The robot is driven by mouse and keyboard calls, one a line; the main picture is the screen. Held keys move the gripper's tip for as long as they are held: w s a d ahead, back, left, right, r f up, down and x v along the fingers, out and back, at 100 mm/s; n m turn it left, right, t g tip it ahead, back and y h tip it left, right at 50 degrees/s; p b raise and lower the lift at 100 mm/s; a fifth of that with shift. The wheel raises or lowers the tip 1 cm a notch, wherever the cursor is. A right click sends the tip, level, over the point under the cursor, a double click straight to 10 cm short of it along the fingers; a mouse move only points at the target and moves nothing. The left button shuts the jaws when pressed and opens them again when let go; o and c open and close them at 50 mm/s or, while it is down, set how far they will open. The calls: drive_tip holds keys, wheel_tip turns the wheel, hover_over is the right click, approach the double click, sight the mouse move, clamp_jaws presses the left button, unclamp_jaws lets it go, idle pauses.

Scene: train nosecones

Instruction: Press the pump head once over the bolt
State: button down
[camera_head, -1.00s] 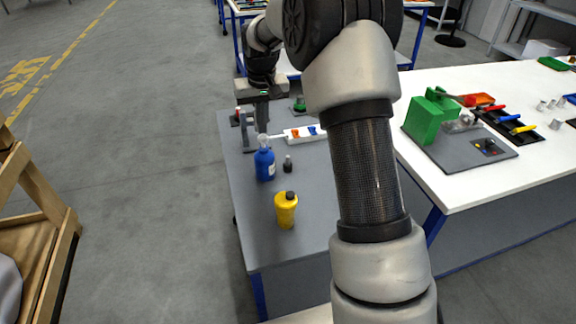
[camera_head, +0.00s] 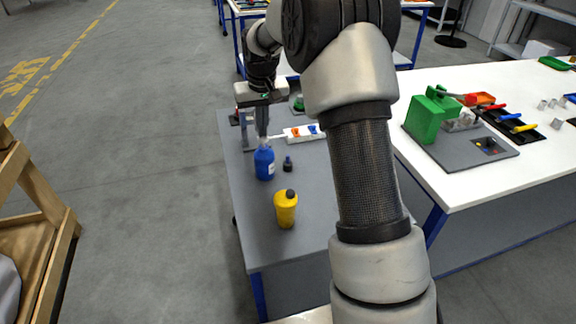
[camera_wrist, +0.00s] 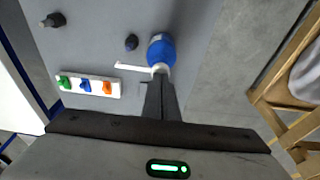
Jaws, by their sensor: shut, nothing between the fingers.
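The blue pump bottle (camera_head: 264,164) stands upright on the grey table. Its pale pump head shows in the wrist view (camera_wrist: 160,69), with a white spout (camera_wrist: 132,67) pointing left. My gripper (camera_head: 263,137) is shut and empty, pointing down over the pump head. In the wrist view its fingertips (camera_wrist: 160,79) overlap the pump head and seem to touch it; the exact contact is hidden. The small dark bolt (camera_head: 287,164) stands just right of the bottle, dark blue on top, and shows also in the wrist view (camera_wrist: 131,42). Its exact alignment under the spout is unclear.
A yellow bottle (camera_head: 286,211) with a black cap stands nearer on the grey table (camera_head: 255,235). A white strip (camera_head: 302,133) with coloured pieces lies behind the bolt. A white table (camera_head: 470,190) with a green block (camera_head: 428,117) is at right.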

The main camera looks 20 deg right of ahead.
drive_tip(key=shift+s+f, duration=0.1)
drive_tip(key=shift+f, duration=0.4)
drive_tip(key=shift+w+p+v, duration=0.25)
drive_tip(key=shift+p+v, duration=0.55)
drive_tip(key=shift+v, duration=0.35)
drive_tip(key=shift+w+r, duration=0.1)
drive_tip(key=shift+r, duration=0.15)
drive_tip(key=shift+w+p+v, duration=0.2)
drive_tip(key=shift+p+v, duration=0.55)
drive_tip(key=shift+v, duration=0.2)
drive_tip(key=shift+w+p+v, duration=0.2)
drive_tip(key=shift+p+v, duration=0.55)
drive_tip(key=shift+v, duration=0.15)
drive_tip(key=shift+w+p+v, duration=0.2)
drive_tip(key=shift+p+v, duration=0.55)
drive_tip(key=shift+v, duration=0.2)
drive_tip(key=shift+r, duration=0.15)
